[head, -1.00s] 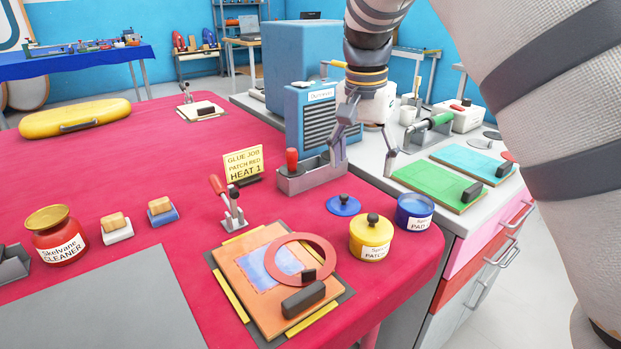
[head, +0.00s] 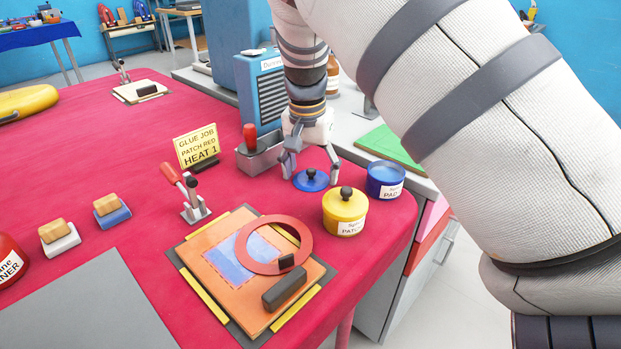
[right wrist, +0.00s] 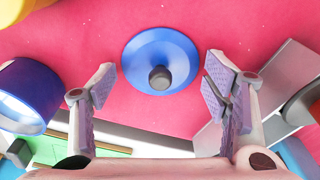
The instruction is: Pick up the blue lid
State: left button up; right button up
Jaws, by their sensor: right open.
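The blue lid (head: 311,181) lies flat on the red table, with a dark round knob at its middle. My right gripper (head: 312,178) is open and comes down at the lid from behind, one finger to each side. In the right wrist view the lid (right wrist: 160,60) lies between and just beyond the open fingers (right wrist: 158,88), with nothing held. The blue pot (head: 385,180) stands open to the right of the lid. My left gripper is not in view.
A yellow lidded pot (head: 345,212) stands just in front of the lid. A grey holder (head: 260,153) with a red-handled tool is to its left. An orange board (head: 245,270) with a red ring (head: 274,245) lies nearer. The counter (head: 350,140) stands behind.

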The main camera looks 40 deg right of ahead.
jog(key=shift+r, duration=0.1)
jog(key=c, duration=1.5)
jog(key=shift+a, duration=0.1)
grip_shut()
jog(key=shift+s, duration=0.1)
jog(key=shift+f, duration=0.2)
